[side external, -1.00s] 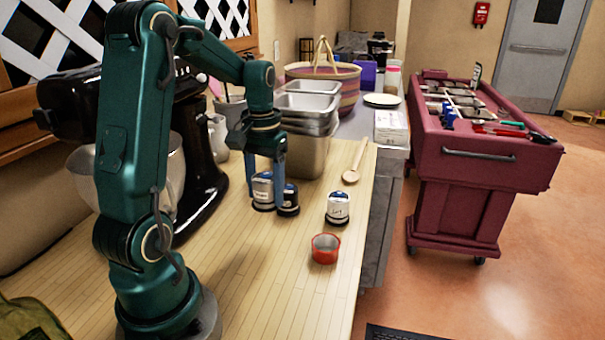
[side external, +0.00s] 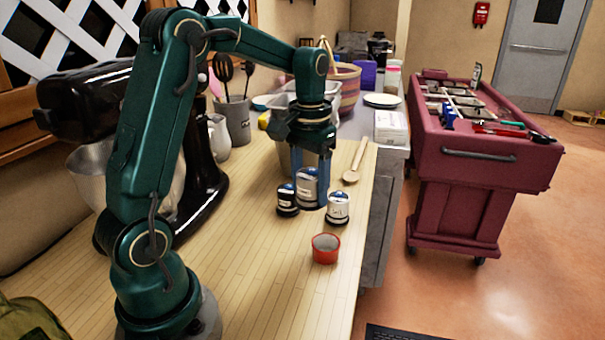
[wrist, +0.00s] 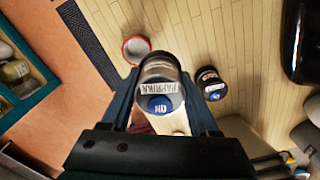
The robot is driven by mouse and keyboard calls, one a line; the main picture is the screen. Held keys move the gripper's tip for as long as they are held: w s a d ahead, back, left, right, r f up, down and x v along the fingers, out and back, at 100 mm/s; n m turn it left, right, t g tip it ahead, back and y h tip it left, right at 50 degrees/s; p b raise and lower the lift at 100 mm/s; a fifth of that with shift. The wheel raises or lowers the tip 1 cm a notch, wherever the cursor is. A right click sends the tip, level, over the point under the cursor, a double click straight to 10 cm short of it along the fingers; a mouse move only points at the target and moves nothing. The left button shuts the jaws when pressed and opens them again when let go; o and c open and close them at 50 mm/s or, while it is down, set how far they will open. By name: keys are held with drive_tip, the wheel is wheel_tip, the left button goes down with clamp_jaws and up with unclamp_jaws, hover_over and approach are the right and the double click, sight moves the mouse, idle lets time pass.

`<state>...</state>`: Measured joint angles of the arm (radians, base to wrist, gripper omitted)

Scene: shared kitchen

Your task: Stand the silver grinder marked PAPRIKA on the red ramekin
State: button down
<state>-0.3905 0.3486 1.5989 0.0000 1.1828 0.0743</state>
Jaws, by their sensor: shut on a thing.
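My gripper (side external: 310,198) points down and is shut on the silver grinder (side external: 307,183), which has a blue-marked top. In the wrist view, the grinder (wrist: 158,72) sits between my fingers (wrist: 159,78), and its label reads PAPRIKA. It looks upright; its exact height above the counter is hard to tell. The red ramekin (side external: 326,250) stands empty on the counter, nearer the side camera than my gripper. It also shows in the wrist view (wrist: 136,48), beyond the grinder and apart from it.
A dark grinder (side external: 287,200) stands left of the held grinder, and a pale-labelled grinder (side external: 338,208) stands to its right, both close. A wooden spoon (side external: 355,162) lies behind, near the counter's right edge. A black stand mixer (side external: 195,150) is at left. The counter front is clear.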

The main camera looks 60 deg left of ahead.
drive_tip(key=shift+m, duration=0.8)
drive_tip(key=shift+w+d+f, duration=0.25)
drive_tip(key=shift+d+f, duration=0.45)
drive_tip(key=shift+f, duration=0.35)
drive_tip(key=shift+w+d+f, duration=0.2)
drive_tip(key=shift+d+f, duration=0.45)
drive_tip(key=shift+f, duration=0.4)
drive_tip(key=shift+w+d+f, duration=0.25)
drive_tip(key=shift+d+f, duration=0.45)
drive_tip(key=shift+f, duration=0.35)
drive_tip(key=shift+f, duration=0.55)
drive_tip(key=shift+c, duration=2.1)
unclamp_jaws()
wheel_tip(320, 180, up, 11)
